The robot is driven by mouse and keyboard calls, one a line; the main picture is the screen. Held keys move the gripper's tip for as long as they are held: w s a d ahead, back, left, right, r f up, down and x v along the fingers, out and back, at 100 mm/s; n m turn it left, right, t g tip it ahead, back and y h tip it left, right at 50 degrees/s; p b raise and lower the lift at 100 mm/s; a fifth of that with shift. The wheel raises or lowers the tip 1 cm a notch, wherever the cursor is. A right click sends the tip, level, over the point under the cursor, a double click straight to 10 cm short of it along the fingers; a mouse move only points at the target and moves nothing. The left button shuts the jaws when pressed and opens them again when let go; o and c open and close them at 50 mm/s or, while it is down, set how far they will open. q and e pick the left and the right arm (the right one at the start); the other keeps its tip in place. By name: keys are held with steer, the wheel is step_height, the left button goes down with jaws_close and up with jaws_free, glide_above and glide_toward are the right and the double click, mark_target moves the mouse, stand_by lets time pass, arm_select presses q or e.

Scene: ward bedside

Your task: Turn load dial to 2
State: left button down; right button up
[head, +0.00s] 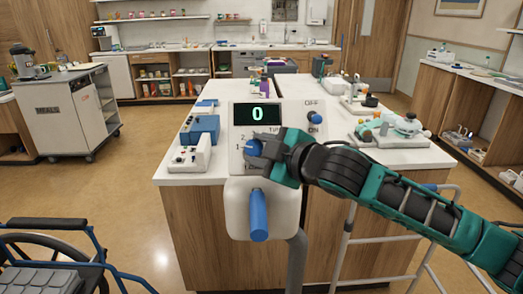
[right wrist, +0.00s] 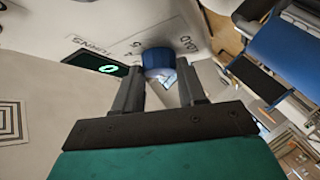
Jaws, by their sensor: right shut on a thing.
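A white machine panel (head: 237,180) stands at the front of the counter. Its dark display (head: 257,113) reads 0 in green and also shows in the right wrist view (right wrist: 98,66). The blue load dial (head: 256,147) sits below the display, with a 2 and a 1 printed at its left. My right gripper (head: 268,147) comes in from the right and is shut on the dial. In the right wrist view the two fingers (right wrist: 160,88) are on either side of the blue dial (right wrist: 158,60). The gripper hides part of the dial and its markings. My left gripper is not in view.
An OFF/ON switch (head: 313,117) is at the panel's upper right. A blue handle (head: 258,215) sticks out below the dial. A walker frame (head: 344,240) stands under my right arm. A wheelchair (head: 60,250) is at the lower left. Devices lie on the counter (head: 185,178).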

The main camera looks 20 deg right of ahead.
steer(key=m+t+b, duration=0.1)
steer(key=m+h+b, duration=0.1)
steer(key=m, duration=0.1)
steer(key=shift+s+a+f+m+t+b, duration=0.1)
steer(key=shift+a+f+m+t+b, duration=0.1)
steer(key=shift+f+m+t+b, duration=0.15)
steer(key=m+t+h+b, duration=0.1)
steer(key=m, duration=0.1)
steer(key=m+h, duration=0.2)
steer(key=shift+a+t+b, duration=0.15)
steer(key=shift+t+b, duration=0.2)
steer(key=shift+m+h, duration=0.6)
steer(key=shift+m, duration=0.25)
steer(key=shift+r, duration=0.1)
steer(key=o, duration=1)
steer(key=shift+o, duration=0.2)
